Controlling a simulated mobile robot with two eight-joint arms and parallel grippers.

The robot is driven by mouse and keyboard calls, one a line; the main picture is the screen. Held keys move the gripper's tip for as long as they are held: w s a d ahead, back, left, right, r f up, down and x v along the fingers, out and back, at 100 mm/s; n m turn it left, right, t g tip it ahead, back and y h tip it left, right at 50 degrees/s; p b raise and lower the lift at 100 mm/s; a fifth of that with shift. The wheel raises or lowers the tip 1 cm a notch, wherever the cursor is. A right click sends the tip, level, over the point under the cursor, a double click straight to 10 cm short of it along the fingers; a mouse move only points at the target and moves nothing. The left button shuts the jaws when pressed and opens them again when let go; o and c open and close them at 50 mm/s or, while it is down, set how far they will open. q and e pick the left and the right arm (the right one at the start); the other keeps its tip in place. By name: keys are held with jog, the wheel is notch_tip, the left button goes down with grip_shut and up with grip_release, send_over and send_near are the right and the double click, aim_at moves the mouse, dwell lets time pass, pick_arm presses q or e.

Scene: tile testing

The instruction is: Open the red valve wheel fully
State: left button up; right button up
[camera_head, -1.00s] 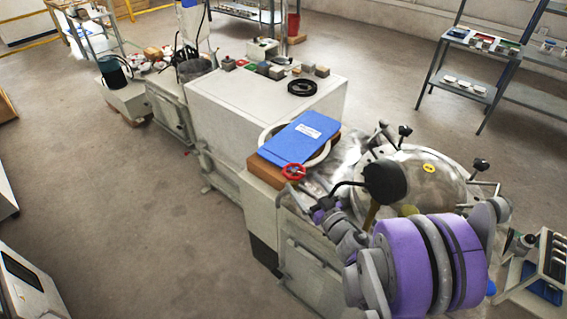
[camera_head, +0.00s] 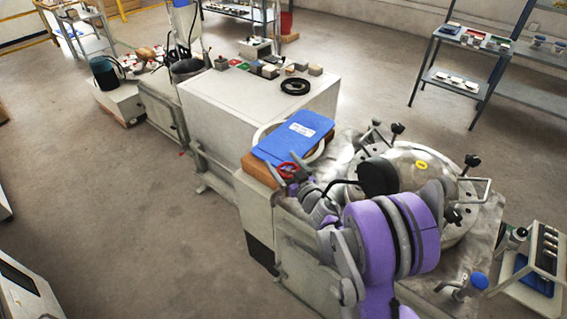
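The red valve wheel (camera_head: 286,167) is small and sits at the front of the machine, just below the blue binder. My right gripper (camera_head: 289,173) is at the wheel, its arm coming in from the lower right. Its two grey fingers look spread apart, one at the left of the wheel and one at the right, and partly cover it. I cannot tell whether they touch the rim. The wheel's lower part and its stem are hidden behind the gripper. My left gripper is not in view.
The blue binder (camera_head: 292,137) lies on the brown block (camera_head: 258,168) close to the wheel. The large white cabinet (camera_head: 240,110) is behind. Open floor (camera_head: 120,220) lies to the left.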

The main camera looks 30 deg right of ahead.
jog(key=c, duration=0.9)
jog(key=shift+o, duration=0.2)
jog(key=shift+n+y+b, duration=0.5)
jog(key=shift+y+b, duration=0.05)
jog(key=shift+y, duration=0.15)
jog(key=shift+a+n+y, duration=0.2)
jog(key=shift+n+y, duration=0.1)
jog(key=shift+y, duration=0.2)
jog(key=o, duration=1)
jog(key=shift+o, duration=0.2)
jog(key=s+d, duration=0.1)
jog(key=s, duration=0.9)
jog(key=shift+s+d+b, duration=0.3)
jog(key=shift+s+d, duration=0.05)
jog(key=shift+s, duration=0.05)
